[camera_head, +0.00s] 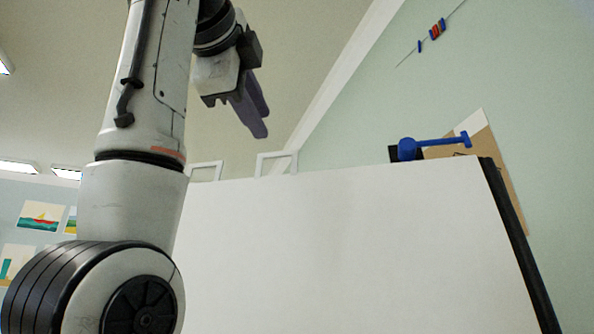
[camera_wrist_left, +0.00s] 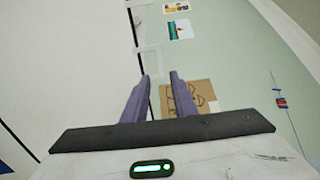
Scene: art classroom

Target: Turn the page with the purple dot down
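A large white page (camera_head: 340,245) covers the board in the head view. It also fills the left of the left wrist view (camera_wrist_left: 60,60). I see no purple dot in either view. My left gripper (camera_head: 262,125) is above the board's top edge in the head view, its purple-grey fingers pointing down and right. In the left wrist view the gripper (camera_wrist_left: 162,75) shows a gap between its fingertips, with nothing held. Its left finger overlaps the board's dark edge in that picture; I cannot tell whether it touches. My right gripper is not in view.
White rectangular loops (camera_head: 277,162) stand along the board's top edge. A blue knob with a rod (camera_head: 407,149) sits at its top right. A dark strip (camera_head: 515,235) runs down the right edge. A brown sheet (camera_head: 500,165) is behind, near the green wall (camera_head: 540,90).

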